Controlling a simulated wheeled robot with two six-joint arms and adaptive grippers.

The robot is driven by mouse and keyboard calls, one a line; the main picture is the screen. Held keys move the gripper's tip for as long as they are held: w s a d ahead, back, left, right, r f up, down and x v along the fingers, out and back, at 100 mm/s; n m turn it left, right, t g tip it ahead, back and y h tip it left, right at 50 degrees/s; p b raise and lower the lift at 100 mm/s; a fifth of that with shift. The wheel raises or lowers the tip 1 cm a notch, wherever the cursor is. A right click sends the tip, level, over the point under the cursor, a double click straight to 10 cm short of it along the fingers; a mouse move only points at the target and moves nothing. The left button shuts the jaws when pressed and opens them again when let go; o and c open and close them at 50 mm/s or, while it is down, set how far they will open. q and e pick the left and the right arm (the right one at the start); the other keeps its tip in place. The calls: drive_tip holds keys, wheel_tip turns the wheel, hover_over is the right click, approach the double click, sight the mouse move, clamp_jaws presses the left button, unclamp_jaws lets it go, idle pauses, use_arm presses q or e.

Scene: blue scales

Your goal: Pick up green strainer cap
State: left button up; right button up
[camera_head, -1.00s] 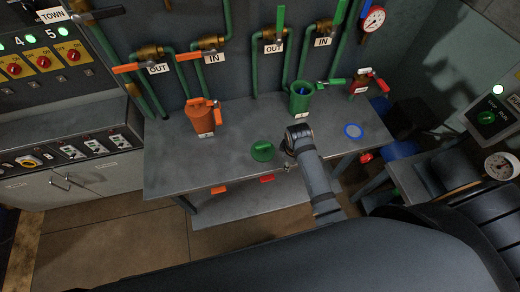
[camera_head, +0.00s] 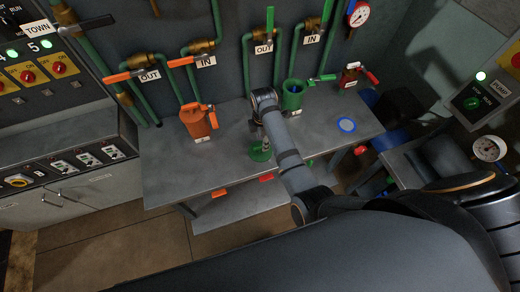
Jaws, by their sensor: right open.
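The green strainer cap (camera_head: 261,154) lies on the grey metal bench, near its front edge. My right arm reaches in from the lower right, with its wrist bent over the bench. My right gripper (camera_head: 256,127) is small and dark in this view. It is open and empty, just behind and above the cap. Whether a finger touches the cap cannot be told. My left gripper is not in view.
The orange strainer (camera_head: 198,122) stands on the bench (camera_head: 180,165) to the left. Pipes and valves line the wall behind.

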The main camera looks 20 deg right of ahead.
sight(260, 146)
drive_tip(key=f, duration=0.3)
drive_tip(key=f+p, duration=0.1)
drive_tip(key=f, duration=0.1)
drive_tip(key=shift+w+a+f, duration=0.1)
drive_tip(key=shift+w+a, duration=0.2)
drive_tip(key=shift+a, duration=0.05)
drive_tip(key=shift+c, duration=0.6)
clamp_jaws()
